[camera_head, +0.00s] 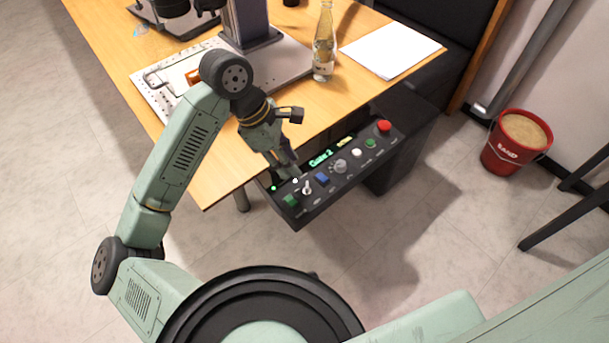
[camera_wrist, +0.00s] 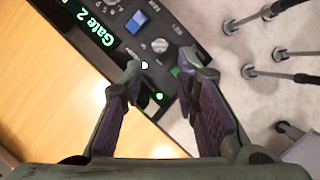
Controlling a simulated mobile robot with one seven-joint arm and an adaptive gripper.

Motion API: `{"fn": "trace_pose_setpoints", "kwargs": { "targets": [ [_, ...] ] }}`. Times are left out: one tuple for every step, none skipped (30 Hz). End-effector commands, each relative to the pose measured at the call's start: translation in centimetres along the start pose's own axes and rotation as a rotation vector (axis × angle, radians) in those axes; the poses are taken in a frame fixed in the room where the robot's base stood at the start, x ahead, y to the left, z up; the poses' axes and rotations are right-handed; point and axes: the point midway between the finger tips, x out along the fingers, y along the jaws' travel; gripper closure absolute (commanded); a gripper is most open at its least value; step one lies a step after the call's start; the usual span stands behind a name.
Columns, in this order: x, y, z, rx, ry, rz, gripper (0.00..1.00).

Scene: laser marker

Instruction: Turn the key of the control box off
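The black control box (camera_head: 330,195) hangs at the front edge of the wooden table, with a row of buttons and switches on its top.
The panel also has a grey knob (camera_head: 340,166) and a red button (camera_head: 384,126). The table (camera_head: 330,98) carries a glass bottle (camera_head: 323,45), white paper (camera_head: 391,49) and a machine on a metal plate. A red sand bucket (camera_head: 516,142) stands on the floor at right.

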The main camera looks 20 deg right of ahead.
Motion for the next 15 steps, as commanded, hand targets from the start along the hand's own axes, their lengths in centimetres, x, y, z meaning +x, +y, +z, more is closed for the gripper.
{"fn": "trace_pose_setpoints", "kwargs": {
  "targets": [
    [0.8,-0.1,0.3,0.001,-0.006,-0.003,0.72],
    [1.3,-0.1,0.3,0.001,-0.008,-0.003,0.72],
    [2.1,-0.1,0.3,0.001,-0.008,-0.004,0.72],
    [2.7,-0.1,0.3,0.0,-0.008,-0.003,0.72],
    [3.3,-0.1,0.4,0.001,-0.008,-0.003,0.72],
    [4.1,-0.1,0.3,0.0,-0.008,-0.003,0.72],
    [4.6,-0.1,0.3,-0.001,-0.008,-0.002,0.72],
    [5.2,-0.1,0.3,-0.001,-0.008,-0.002,0.72],
    [5.8,-0.1,0.4,-0.001,-0.009,-0.002,0.72],
    [6.3,-0.1,0.4,0.001,-0.008,-0.001,0.72],
    [6.7,-0.1,0.3,0.0,-0.008,-0.001,0.72],
    [7.2,0.0,0.3,-0.001,-0.008,0.0,0.72],
    [7.6,0.0,0.3,-0.001,-0.008,0.0,0.72],
    [7.8,0.0,0.2,-0.001,-0.007,0.001,0.72],
    [8.2,0.0,0.3,0.0,-0.007,0.001,0.72]
  ]
}}
